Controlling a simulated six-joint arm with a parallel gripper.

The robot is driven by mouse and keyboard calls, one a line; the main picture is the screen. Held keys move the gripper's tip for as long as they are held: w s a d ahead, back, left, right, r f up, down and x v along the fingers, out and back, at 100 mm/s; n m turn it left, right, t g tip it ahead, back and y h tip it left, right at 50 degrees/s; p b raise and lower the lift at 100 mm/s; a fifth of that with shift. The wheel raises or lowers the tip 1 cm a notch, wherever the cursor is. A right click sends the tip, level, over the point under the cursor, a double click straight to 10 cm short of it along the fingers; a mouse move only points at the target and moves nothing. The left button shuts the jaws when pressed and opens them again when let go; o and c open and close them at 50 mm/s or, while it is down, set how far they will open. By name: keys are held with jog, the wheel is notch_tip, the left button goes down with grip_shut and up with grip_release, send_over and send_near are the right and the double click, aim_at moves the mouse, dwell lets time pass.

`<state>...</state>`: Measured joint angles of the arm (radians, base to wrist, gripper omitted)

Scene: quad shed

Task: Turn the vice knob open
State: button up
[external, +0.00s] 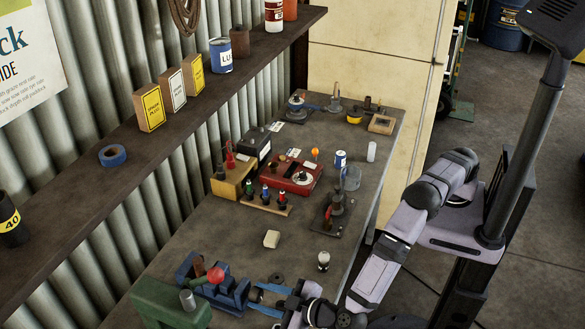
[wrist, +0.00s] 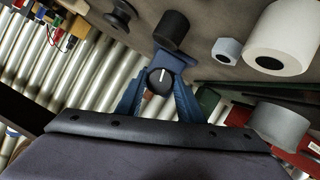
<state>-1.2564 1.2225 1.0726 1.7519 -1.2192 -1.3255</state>
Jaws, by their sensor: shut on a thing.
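The blue vice (external: 228,292) stands at the near end of the bench, with a red ball (external: 215,274) above it. My gripper (external: 254,296) reaches in from the right, its light blue fingers at the vice's right end. In the wrist view, the two blue fingers of my gripper (wrist: 159,92) close in on either side of a round black knob (wrist: 158,79) with a white line that looks nearly upright. My gripper is shut on this knob. A blue part of the vice (wrist: 176,59) shows just behind it. The exact finger contact is partly hidden.
A shelf (external: 112,155) runs along the wall.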

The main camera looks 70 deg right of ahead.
jog(key=shift+n, duration=0.3)
jog(key=o, duration=1.1)
jog(key=shift+c, duration=0.2)
jog(key=b+v, duration=0.2)
jog(key=v, duration=0.4)
jog(key=shift+a+f+b, duration=0.1)
jog(key=shift+f+b, duration=0.05)
jog(key=shift+b, duration=0.25)
jog(key=shift+s+a+r, duration=0.1)
jog(key=shift+s+r, duration=0.25)
jog(key=shift+s, duration=0.3)
